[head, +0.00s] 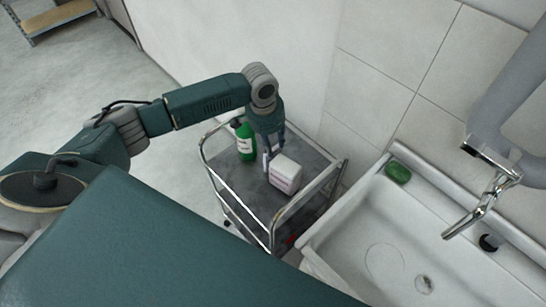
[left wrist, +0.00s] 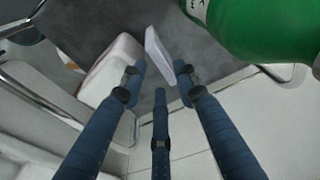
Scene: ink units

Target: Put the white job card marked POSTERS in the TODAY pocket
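My left gripper (head: 273,147) reaches down over a small grey-topped trolley. In the left wrist view its fingers (left wrist: 159,76) are spread apart. A thin pale slab (left wrist: 158,55) stands on edge between and just beyond the fingertips; it also shows below the gripper in the head view (head: 265,163). I cannot tell whether a finger touches it, and no marking on it is readable. A white box (head: 286,175) stands right beside it, near one fingertip in the left wrist view (left wrist: 104,72). No card marked POSTERS and no TODAY pocket can be made out. My right gripper is not in view.
A green bottle (head: 244,142) stands on the trolley (head: 240,176), left of the gripper. Chrome rails surround the trolley top. A white sink (head: 385,230) with a chrome tap (head: 478,207) and a green object (head: 398,173) is at right. A tiled wall stands behind.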

